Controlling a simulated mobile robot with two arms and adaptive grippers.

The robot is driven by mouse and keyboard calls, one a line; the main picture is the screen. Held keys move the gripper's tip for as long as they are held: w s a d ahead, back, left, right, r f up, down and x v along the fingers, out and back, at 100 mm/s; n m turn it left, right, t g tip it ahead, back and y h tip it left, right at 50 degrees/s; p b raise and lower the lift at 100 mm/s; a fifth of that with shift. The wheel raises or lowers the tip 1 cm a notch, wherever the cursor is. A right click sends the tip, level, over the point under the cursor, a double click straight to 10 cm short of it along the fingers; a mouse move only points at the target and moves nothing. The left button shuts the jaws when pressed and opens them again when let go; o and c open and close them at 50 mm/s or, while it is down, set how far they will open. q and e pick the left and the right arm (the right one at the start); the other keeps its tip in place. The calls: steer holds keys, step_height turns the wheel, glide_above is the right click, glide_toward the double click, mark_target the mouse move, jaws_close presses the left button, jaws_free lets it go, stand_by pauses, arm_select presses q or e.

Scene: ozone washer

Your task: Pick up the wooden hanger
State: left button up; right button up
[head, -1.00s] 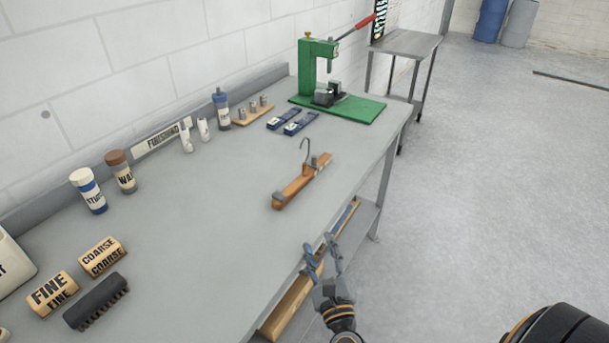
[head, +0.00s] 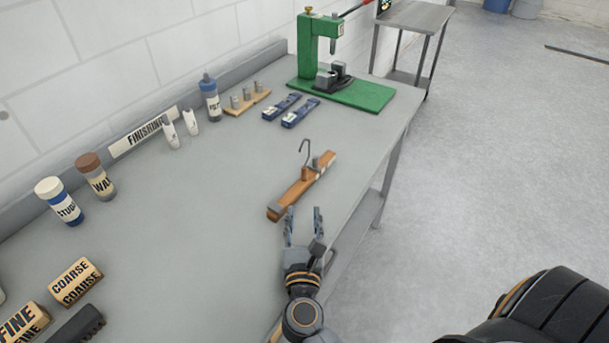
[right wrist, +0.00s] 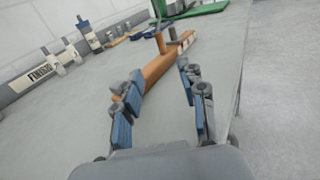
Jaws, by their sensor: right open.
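The wooden hanger (head: 301,187) lies on the grey workbench (head: 190,240), near its right edge. It is a brown bar with grey clips and a metal hook standing up. My right gripper (head: 303,214) is just in front of the hanger's near end, open and empty. In the right wrist view the hanger (right wrist: 163,66) runs away from between the two blue-padded fingers (right wrist: 158,90). I cannot tell from these views whether a finger touches it. My left gripper is out of view.
A green press (head: 360,94) stands at the bench's far end. Blue clamps (head: 299,113), a wooden block with metal pegs (head: 247,100) and a blue-capped bottle (head: 210,98) are behind the hanger. The middle bench is clear.

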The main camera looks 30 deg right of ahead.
steer(key=p, duration=0.1)
glide_toward(304, 173)
steer(key=shift+x, duration=0.95)
steer(key=x, duration=0.6)
steer(key=shift+w+d+f, duration=0.1)
steer(key=shift+w+d, duration=0.1)
steer(key=shift+w, duration=0.1)
steer(key=shift+s, duration=0.1)
jaws_close()
